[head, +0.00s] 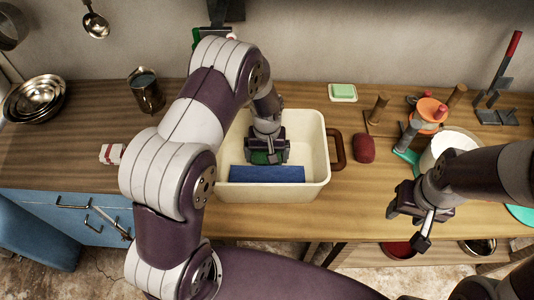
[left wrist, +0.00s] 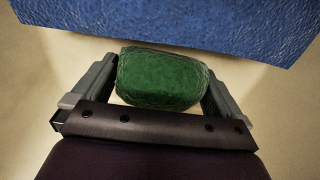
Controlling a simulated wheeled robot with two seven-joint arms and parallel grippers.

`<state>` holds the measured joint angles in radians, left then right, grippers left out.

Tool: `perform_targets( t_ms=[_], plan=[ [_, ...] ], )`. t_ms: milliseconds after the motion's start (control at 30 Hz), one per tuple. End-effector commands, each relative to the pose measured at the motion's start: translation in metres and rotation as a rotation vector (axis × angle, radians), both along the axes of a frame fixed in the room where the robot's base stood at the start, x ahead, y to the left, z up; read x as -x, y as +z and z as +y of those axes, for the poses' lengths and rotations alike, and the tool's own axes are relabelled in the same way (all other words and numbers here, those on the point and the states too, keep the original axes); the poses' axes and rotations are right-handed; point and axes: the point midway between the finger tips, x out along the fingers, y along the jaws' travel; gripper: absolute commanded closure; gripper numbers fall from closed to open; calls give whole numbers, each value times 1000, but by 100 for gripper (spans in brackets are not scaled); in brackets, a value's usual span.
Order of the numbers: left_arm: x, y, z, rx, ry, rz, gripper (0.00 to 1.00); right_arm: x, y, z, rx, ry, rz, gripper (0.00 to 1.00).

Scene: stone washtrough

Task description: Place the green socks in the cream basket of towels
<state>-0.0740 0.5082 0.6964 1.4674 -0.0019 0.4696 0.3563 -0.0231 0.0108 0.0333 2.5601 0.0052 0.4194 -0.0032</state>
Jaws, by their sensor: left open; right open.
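The cream basket (head: 322,150) stands on the wooden counter with a blue folded towel (head: 266,174) along its near side. My left gripper (head: 268,157) is down inside the basket. The green socks (left wrist: 160,78), a rounded bundle, lie between its open fingers in the left wrist view, inside the basket and beside the blue towel (left wrist: 190,25). In the head view the gripper mostly hides the socks (head: 264,158). My right gripper (head: 414,228) is open and empty, at the counter's front edge on the right.
A dark red bundle (head: 364,149) lies right of the basket's brown handle (head: 338,150). A soap dish (head: 343,92) stands behind. Wooden pegs, an orange-topped item (head: 432,110) and a white pot (head: 455,143) crowd the right. A metal jug (head: 146,92) and bowls (head: 38,98) stand left.

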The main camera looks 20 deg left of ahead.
Motion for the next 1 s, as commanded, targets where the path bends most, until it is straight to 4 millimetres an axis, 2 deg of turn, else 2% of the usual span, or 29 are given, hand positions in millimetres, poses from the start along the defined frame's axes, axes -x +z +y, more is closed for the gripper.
perform_targets(
  t_ms=[67,400,567,667,800,900,1000],
  plan=[
    [-1,11,0,0,0,-4,0,0,-1,0,0,0,0,50],
    [-1,97,0,1,0,-4,0,0,-8,0,0,0,0,50],
    [0,118,0,1,-3,-3,0,0,-9,0,0,0,0,50],
    [20,132,4,2,-45,-18,0,0,-8,0,0,0,0,50],
    [79,152,15,0,-165,-70,0,0,-8,0,0,0,0,50],
    [120,158,20,-6,-242,-101,0,0,-8,0,0,0,0,50],
    [146,158,22,-11,-288,-118,0,0,-8,0,0,0,0,50]
  ],
)
